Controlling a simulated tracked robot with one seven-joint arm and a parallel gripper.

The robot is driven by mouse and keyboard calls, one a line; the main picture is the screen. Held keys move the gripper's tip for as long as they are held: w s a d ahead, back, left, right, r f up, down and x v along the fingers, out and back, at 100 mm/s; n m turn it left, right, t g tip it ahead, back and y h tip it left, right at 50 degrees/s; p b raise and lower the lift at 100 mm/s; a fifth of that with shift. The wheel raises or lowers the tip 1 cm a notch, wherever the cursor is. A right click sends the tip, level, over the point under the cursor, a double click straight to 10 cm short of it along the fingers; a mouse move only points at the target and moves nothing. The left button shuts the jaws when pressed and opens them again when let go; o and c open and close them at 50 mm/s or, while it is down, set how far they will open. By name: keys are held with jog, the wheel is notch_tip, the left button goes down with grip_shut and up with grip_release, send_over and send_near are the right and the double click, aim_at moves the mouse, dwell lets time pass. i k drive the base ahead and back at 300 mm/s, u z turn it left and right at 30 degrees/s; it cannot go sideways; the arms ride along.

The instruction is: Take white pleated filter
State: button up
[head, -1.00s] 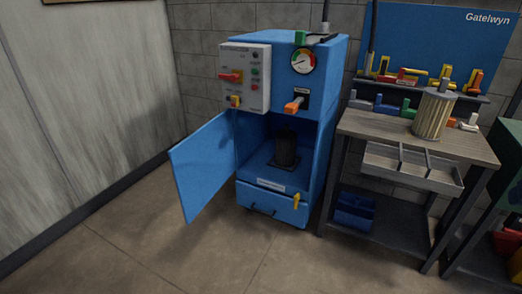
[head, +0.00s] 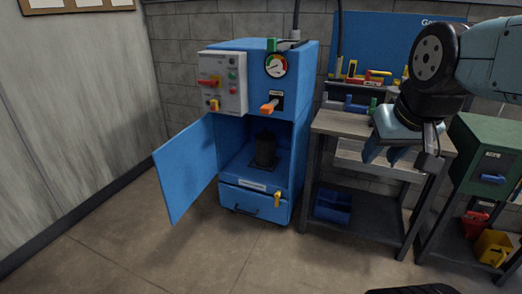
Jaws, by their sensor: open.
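The white pleated filter is not visible now. My arm and gripper cover the right part of the workbench, where it stood in the earlier frame. My gripper (head: 388,155) hangs in front of the workbench (head: 340,123), fingers pointing down and open, with nothing seen between them. How far it is from the bench cannot be told. A dark cylinder (head: 265,149) stands upright inside the open blue cabinet (head: 303,150).
The cabinet's blue door (head: 187,170) stands open to the left. A blue bin (head: 333,206) sits on the bench's lower shelf. A green cabinet (head: 484,160) stands at right, with red (head: 474,222) and yellow (head: 493,247) containers below it.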

aim_at(265, 140)
jog(key=u, duration=0.3)
jog(key=i, duration=1.05)
jog(key=z, duration=0.35)
